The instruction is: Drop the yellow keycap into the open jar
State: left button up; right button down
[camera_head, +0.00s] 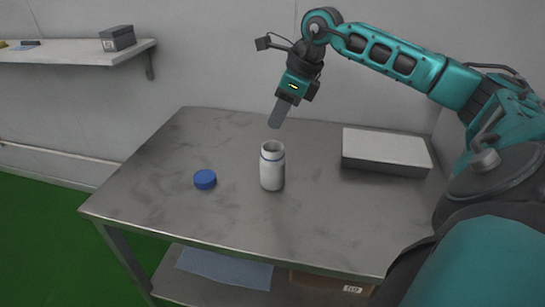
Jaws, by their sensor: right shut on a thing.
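The open jar (272,169) is white with a blue band at its neck and stands upright near the middle of the metal table, its dark mouth facing up. Its blue lid (205,180) lies apart on the table to the left. My right gripper (277,121) points down with its grey fingers shut, slightly above and right of the jar's mouth in the picture; how far behind or over it, I cannot tell. The yellow keycap cannot be made out; the fingers hide what they hold, and no keycap shows on the tabletop. My left gripper is out of view.
A flat white-topped box (385,148) sits at the table's back right. A wall shelf (75,53) at upper left carries a small dark box (118,39). The metal table (150,205) is clear around the jar and lid.

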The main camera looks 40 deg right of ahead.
jog(key=shift+f, duration=0.1)
jog(key=shift+b+x, duration=0.75)
jog(key=shift+x, duration=0.8)
jog(key=shift+s+d, duration=0.1)
jog(key=shift+s, duration=0.05)
jog(key=shift+f, duration=0.1)
jog(key=shift+f+b, duration=0.5)
jog(key=shift+f, duration=0.15)
jog(key=c, duration=1)
grip_release()
jog(key=shift+r, duration=0.15)
